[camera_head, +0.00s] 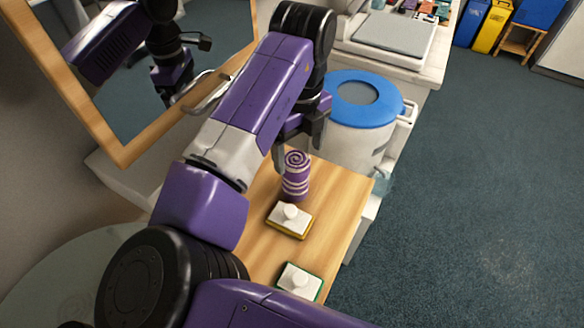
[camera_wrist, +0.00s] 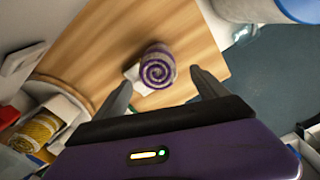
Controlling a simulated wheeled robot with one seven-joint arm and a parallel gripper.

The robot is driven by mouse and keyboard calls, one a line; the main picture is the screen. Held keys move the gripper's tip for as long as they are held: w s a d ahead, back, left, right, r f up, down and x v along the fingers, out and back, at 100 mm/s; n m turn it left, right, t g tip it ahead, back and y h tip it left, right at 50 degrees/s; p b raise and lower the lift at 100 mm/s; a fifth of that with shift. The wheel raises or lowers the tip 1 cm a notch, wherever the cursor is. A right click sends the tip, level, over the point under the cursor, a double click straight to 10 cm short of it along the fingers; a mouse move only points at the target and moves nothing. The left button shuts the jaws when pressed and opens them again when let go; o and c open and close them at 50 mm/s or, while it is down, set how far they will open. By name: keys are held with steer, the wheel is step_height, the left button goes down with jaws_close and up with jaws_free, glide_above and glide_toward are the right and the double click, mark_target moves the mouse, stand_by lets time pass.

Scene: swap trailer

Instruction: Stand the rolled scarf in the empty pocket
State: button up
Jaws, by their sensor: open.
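The rolled scarf (camera_head: 296,176), purple and white with a spiral end, stands upright on the wooden board in the head view. It also shows in the wrist view (camera_wrist: 157,66), seen from above. My gripper (camera_head: 298,150) is open above the scarf. In the wrist view my two fingers (camera_wrist: 165,88) are spread, one to each side and a little nearer the camera than the scarf. I cannot tell which thing is the empty pocket; a white compartment with a yellow patterned roll (camera_wrist: 38,130) shows at the lower left of the wrist view.
A yellow-edged white block with a knob (camera_head: 290,219) sits close in front of the scarf, and a green-edged one (camera_head: 299,281) is nearer. A white bin with a blue lid (camera_head: 365,98) stands behind right. A wood-framed mirror (camera_head: 130,140) is at left. The board's right side (camera_head: 345,205) is bare.

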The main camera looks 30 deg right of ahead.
mark_target(295, 179)
steer(key=shift+w+f, duration=0.15)
steer(key=shift+f, duration=0.35)
steer(key=f, duration=0.3)
steer(key=f+p, duration=0.1)
steer(key=f, duration=0.2)
steer(key=shift+w+a+f+p, duration=0.15)
steer(key=shift+a+f+p, duration=0.05)
steer(key=shift+f+p, duration=0.15)
steer(key=shift+c, duration=0.4)
steer(key=c, duration=1.6)
steer(key=shift+r, duration=0.15)
